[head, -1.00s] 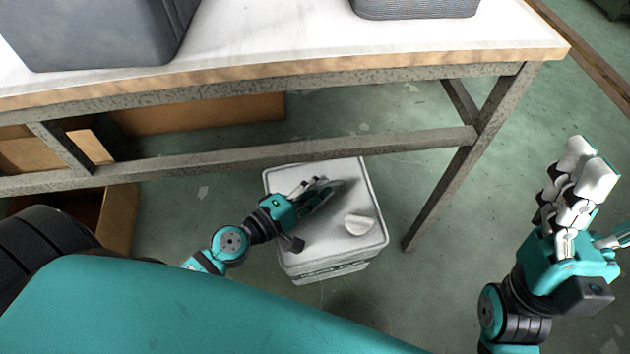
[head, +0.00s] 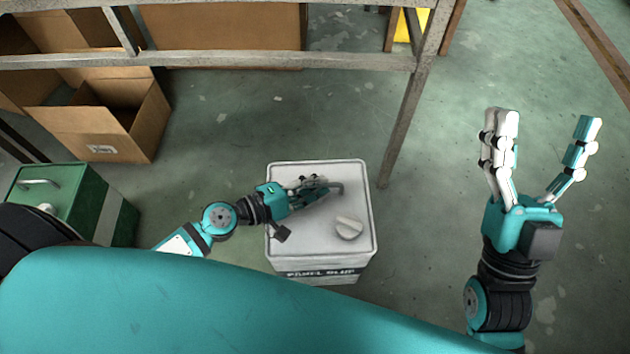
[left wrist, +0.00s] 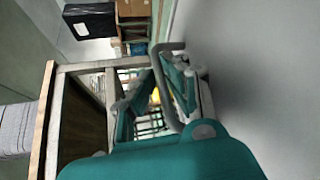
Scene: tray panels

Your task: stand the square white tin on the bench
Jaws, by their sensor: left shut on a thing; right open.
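The square white tin (head: 315,235) is upright in the head view, with a round white cap (head: 349,228) on its lid and a dark lettered band on its front. My left gripper (head: 318,190) is shut on the tin's wire handle (left wrist: 165,85), seen in the left wrist view. Whether the tin's base clears the floor cannot be told. My right gripper (head: 546,120) is open and empty, right of the tin. The bench's grey steel frame (head: 250,60) crosses the top of the head view. Its wood-edged top (left wrist: 42,125) shows at the left of the wrist view.
Open cardboard boxes (head: 120,140) stand at the left beyond the tin. A green case with a handle (head: 75,195) stands at the far left. A bench leg (head: 405,125) is just beyond the tin's right back corner. The floor between tin and right gripper is clear.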

